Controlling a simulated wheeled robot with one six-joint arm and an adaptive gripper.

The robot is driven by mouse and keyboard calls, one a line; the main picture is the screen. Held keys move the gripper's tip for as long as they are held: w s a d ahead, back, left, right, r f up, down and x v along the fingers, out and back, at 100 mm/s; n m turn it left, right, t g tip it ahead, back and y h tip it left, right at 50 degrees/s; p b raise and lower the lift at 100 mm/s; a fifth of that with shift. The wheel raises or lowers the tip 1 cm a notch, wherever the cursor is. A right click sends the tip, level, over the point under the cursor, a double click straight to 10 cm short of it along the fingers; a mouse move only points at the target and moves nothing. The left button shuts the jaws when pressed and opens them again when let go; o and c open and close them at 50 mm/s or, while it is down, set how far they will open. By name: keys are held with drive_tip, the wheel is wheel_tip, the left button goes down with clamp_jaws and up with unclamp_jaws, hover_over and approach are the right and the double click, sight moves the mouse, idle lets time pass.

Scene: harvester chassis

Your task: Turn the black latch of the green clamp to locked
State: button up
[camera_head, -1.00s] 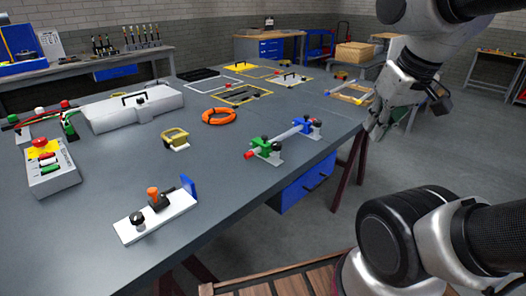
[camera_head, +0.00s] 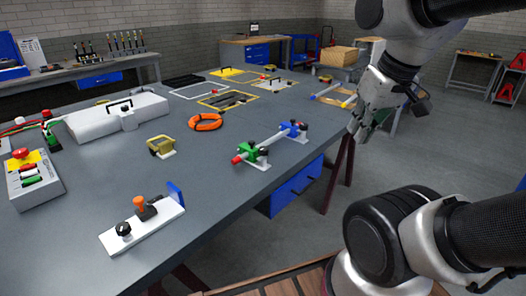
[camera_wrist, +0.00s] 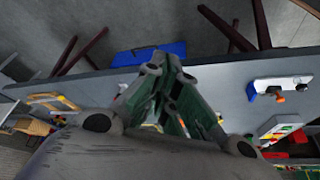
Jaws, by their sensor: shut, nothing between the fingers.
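The green clamp (camera_head: 249,153) stands on the grey workbench near its right edge. It is around a light rod (camera_head: 270,142) with a red end (camera_head: 236,160). A small dark part, seemingly its black latch (camera_head: 264,151), shows at its right side; its angle is too small to read. A blue clamp (camera_head: 289,130) is around the rod's far end. My gripper (camera_head: 354,130) is shut and empty, to the right of the clamps and past the bench edge, apart from them. In the wrist view its fingers (camera_wrist: 158,66) meet, and I cannot make out the green clamp.
An orange ring (camera_head: 205,122) and a yellow-handled part (camera_head: 161,146) lie left of the clamps. A white plate (camera_head: 150,228) with an orange-topped lever is at the near edge. A blue drawer unit (camera_head: 297,187) hangs under the bench. Open floor lies to the right.

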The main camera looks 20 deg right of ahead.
drive_tip(key=o, duration=0.3)
drive_tip(key=shift+a+f, duration=0.1)
drive_tip(key=shift+a, duration=0.05)
drive_tip(key=o, duration=0.7)
drive_tip(key=shift+w+a+f+n+g, duration=0.15)
drive_tip(key=shift+w+a+f+g, duration=0.15)
drive_tip(key=shift+w+f, duration=0.2)
drive_tip(key=shift+w+a+f+n+g, duration=0.15)
drive_tip(key=shift+w+f+g, duration=0.25)
drive_tip(key=shift+f, duration=0.2)
drive_tip(key=shift+o, duration=0.2)
drive_tip(key=w+a+f+n+g, duration=0.1)
drive_tip(key=w+a+f+g, duration=0.1)
drive_tip(key=w, duration=0.6)
drive_tip(key=shift+w+a+f+n, duration=0.3)
drive_tip(key=shift+w+a+f, duration=0.1)
drive_tip(key=shift+a, duration=0.3)
drive_tip(key=n, duration=0.6)
hover_over(264, 148)
drive_tip(key=shift+g, duration=0.4)
drive_tip(key=f, duration=0.4)
drive_tip(key=shift+w+a+f, duration=0.15)
drive_tip(key=shift+w+f, duration=0.05)
drive_tip(key=shift+f, duration=0.15)
drive_tip(key=shift+s+n, duration=0.25)
drive_tip(key=shift+n, duration=0.05)
wheel_tip(264, 148, down, 8)
drive_tip(key=shift+r, duration=0.1)
drive_tip(key=c, duration=1)
